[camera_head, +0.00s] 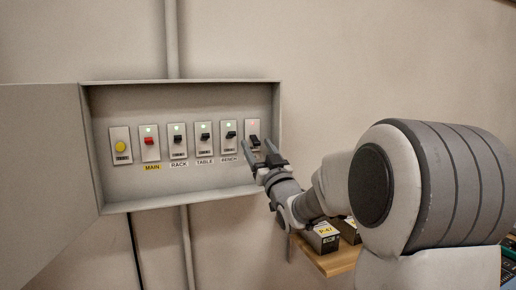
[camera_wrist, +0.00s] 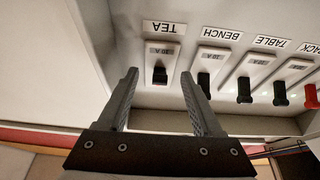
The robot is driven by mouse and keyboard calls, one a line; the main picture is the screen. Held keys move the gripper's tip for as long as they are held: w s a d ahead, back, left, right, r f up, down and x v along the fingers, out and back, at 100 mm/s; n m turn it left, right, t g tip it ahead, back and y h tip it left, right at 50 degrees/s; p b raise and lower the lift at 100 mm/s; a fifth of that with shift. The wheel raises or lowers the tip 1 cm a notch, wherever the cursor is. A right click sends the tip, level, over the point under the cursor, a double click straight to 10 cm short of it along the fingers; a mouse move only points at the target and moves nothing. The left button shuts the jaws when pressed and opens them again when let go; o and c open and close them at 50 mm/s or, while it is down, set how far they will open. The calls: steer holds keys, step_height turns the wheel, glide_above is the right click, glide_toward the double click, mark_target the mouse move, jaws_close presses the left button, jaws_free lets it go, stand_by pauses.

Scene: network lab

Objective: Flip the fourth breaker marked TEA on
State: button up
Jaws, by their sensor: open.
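The TEA breaker (camera_head: 253,127) is the rightmost switch in the open wall box, with a faint reddish light at its top. In the upside-down wrist view, its pale plate (camera_wrist: 152,52) carries the label TEA and a black lever (camera_wrist: 160,74). My gripper (camera_head: 259,150) is open in front of this breaker and hides its lower part and label in the head view. In the wrist view, the fingertips of my gripper (camera_wrist: 158,74) stand on either side of the lever, with gaps visible. I cannot tell how far they are from the plate.
The box's right wall (camera_head: 277,125) is close beside TEA. The door (camera_head: 45,170) hangs open left.

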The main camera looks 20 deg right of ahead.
steer(key=shift+c, duration=0.4)
jaws_close()
